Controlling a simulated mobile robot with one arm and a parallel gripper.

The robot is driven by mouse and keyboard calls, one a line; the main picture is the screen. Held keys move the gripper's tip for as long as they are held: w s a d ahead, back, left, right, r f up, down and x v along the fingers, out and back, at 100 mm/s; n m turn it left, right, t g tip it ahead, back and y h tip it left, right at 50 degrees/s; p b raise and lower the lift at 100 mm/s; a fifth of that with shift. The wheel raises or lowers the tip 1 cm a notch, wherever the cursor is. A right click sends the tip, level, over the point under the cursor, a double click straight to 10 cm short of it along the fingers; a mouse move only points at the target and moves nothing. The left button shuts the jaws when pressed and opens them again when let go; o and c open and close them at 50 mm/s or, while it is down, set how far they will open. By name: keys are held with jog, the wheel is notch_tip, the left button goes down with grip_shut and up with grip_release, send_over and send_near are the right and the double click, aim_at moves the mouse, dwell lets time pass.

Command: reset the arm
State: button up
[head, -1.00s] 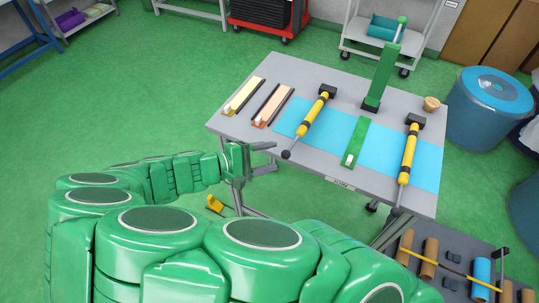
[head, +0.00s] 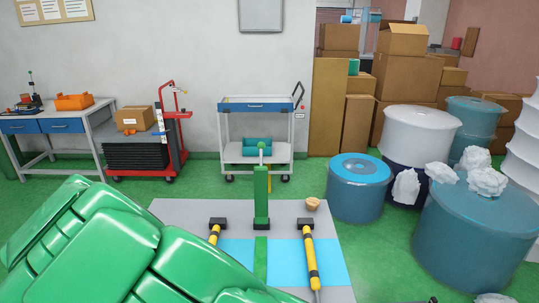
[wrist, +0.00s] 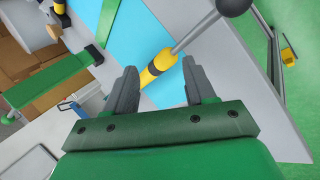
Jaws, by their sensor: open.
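My gripper (wrist: 160,82) is open in the wrist view, its two dark fingers apart with nothing between them. A yellow and black tool (wrist: 157,68) with a grey shaft and dark ball end lies beyond the fingertips, apart from them as far as I can tell. My green arm (head: 110,245) fills the lower left of the head view, where the gripper is not visible. The arm hides part of the work table (head: 175,211).
A blue drum (head: 358,190) stands right of the table. A cart (head: 255,105) stands behind it.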

jog(key=s+d+r+m+g+y, duration=0.15)
jog(key=d+r, duration=0.25)
jog(key=d, duration=0.5)
jog(key=s+d+r+m+g, duration=0.1)
jog(key=s+d+r+m, duration=0.2)
jog(key=d, duration=0.6)
jog(key=d+r+m+g, duration=0.25)
jog(key=d+r, duration=0.25)
jog(key=d, duration=0.5)
jog(key=s+d+m+g+y, duration=0.1)
jog(key=s+d, duration=0.2)
jog(key=s, duration=0.8)
jog(key=s+d+m+y, duration=0.2)
jog(key=s+d, duration=0.2)
jog(key=s, duration=0.8)
jog(key=shift+d+g, duration=0.3)
jog(key=shift+g, duration=0.1)
